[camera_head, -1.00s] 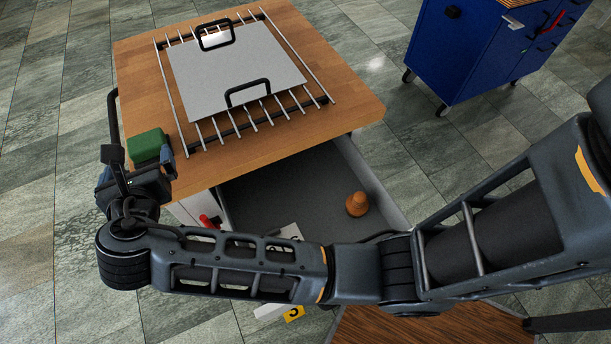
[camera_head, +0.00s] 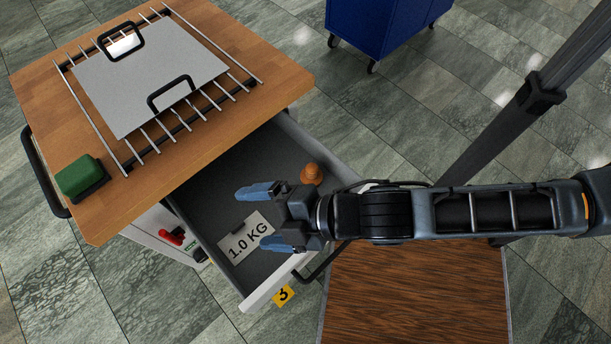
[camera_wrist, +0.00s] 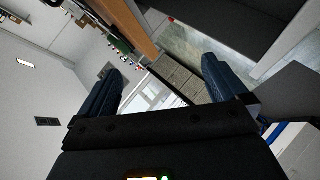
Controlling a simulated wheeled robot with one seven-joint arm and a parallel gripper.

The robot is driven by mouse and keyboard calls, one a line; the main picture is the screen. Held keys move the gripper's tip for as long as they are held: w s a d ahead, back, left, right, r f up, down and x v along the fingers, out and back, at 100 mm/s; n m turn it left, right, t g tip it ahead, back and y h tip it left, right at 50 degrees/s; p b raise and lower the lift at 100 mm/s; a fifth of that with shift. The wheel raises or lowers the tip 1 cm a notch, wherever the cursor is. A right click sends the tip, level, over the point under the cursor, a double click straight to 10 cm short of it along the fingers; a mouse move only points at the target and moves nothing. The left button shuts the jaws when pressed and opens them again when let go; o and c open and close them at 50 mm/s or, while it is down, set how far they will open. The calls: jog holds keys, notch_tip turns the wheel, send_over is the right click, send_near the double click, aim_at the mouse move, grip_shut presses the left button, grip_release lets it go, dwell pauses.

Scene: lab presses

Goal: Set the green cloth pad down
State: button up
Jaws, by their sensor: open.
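The green cloth pad (camera_head: 79,176) lies on the near left corner of the wooden cabinet top (camera_head: 215,150), on a dark base. It is apart from my gripper. My gripper (camera_head: 250,217) is open and empty, over the open drawer to the right of the pad. Its two blue fingers are spread, and they also show in the wrist view (camera_wrist: 160,88) with nothing between them. The pad does not show in the wrist view.
A metal plate (camera_head: 150,75) with two black handles lies on a rack of rods on the cabinet top. The open drawer (camera_head: 205,195) holds an orange knob-shaped object (camera_head: 312,174) and a "1.0 KG" label (camera_head: 246,237). A blue cabinet (camera_head: 375,25) stands behind.

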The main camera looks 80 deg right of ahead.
jog(key=s+d+r+m+t, duration=0.2)
jog(key=s+r+m, duration=0.8)
jog(key=r+m, duration=0.2)
jog(key=shift+s+r+t, duration=0.3)
jog(key=shift+s+r, duration=0.05)
jog(key=shift+r, duration=0.2)
jog(key=shift+f, duration=0.1)
